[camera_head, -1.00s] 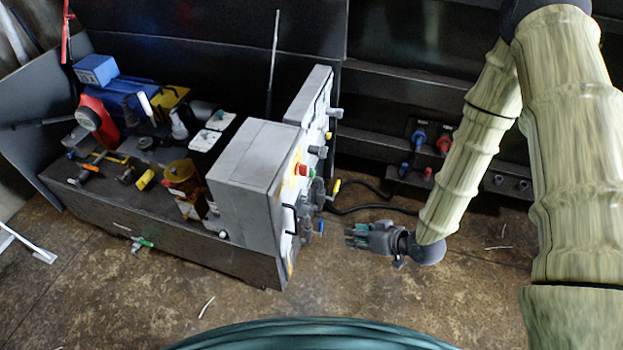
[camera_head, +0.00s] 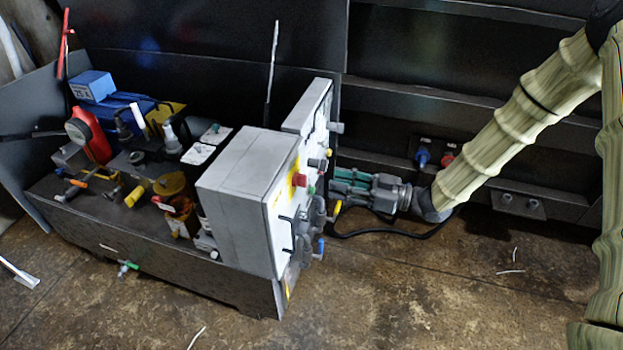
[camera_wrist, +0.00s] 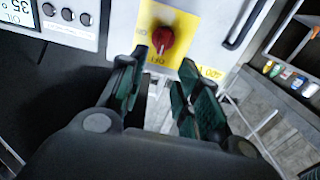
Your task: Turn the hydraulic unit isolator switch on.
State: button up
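The isolator switch is a red rotary knob on a yellow plate (camera_wrist: 181,22). The red knob (camera_wrist: 162,40) shows in the wrist view just beyond my fingertips, and OFF lettering is seen below it. In the head view a red knob (camera_head: 299,180) stands out from the right face of the grey control box (camera_head: 240,180). My gripper (camera_wrist: 162,72) is open, its green-padded fingers apart with nothing between them. In the head view my gripper (camera_head: 335,183) points left at the box's front, to the right of the knob and apart from it.
A display panel (camera_wrist: 70,18) with buttons is left of the knob in the wrist view. A dark handle (camera_wrist: 245,25) is to its right. Pipe fittings with a blue lever (camera_head: 320,246) stick out below. A black cable (camera_head: 385,236) runs behind my gripper. Open floor lies in front.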

aim_at(301, 181)
jog(key=x, duration=0.8)
jog(key=shift+f, duration=0.1)
grip_shut()
